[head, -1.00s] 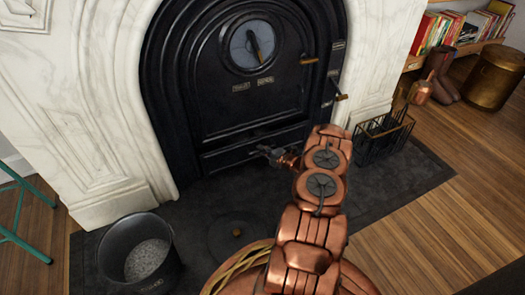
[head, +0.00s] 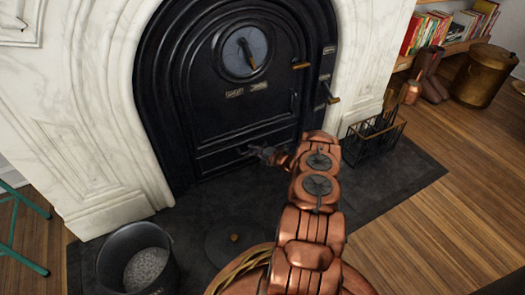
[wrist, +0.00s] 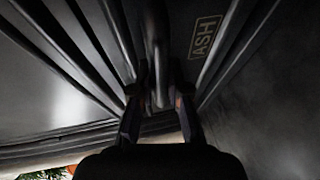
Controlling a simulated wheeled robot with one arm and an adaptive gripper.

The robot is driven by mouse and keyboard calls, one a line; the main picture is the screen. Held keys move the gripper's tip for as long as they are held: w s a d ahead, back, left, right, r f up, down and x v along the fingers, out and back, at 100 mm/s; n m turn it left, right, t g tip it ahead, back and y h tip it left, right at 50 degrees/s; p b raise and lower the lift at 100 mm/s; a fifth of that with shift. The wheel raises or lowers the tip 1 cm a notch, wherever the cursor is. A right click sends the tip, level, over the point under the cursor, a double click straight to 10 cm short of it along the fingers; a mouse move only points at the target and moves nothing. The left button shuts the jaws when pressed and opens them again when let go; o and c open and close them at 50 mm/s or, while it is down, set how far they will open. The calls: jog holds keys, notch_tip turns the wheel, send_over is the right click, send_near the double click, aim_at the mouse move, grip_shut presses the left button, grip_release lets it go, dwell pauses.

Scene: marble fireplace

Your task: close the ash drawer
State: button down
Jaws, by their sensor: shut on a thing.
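The ash drawer (head: 222,161) is the low black panel at the bottom of the dark iron fireplace front. In the wrist view its front carries a plate (wrist: 202,39) reading "ASH". My gripper (head: 260,152) is at the drawer front in the head view. In the wrist view my gripper (wrist: 160,97) has its two fingers on either side of the dark drawer handle (wrist: 156,55), shut on it. In the head view my gripper partly hides the handle and the drawer's right part. I cannot tell exactly how far the drawer stands out.
A black bucket of ash (head: 138,264) stands on the dark hearth at lower left. A wire basket (head: 372,136) stands right of the fireplace. A round lid (head: 232,243) lies on the hearth. The hearth directly before the drawer looks clear.

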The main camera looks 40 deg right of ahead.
jog(key=shift+w+d, duration=0.25)
jog(key=shift+w, duration=0.1)
jog(key=c, duration=1.1)
grip_release()
jog(key=shift+a, duration=0.1)
jog(key=shift+c, duration=0.2)
jog(key=v, duration=1.2)
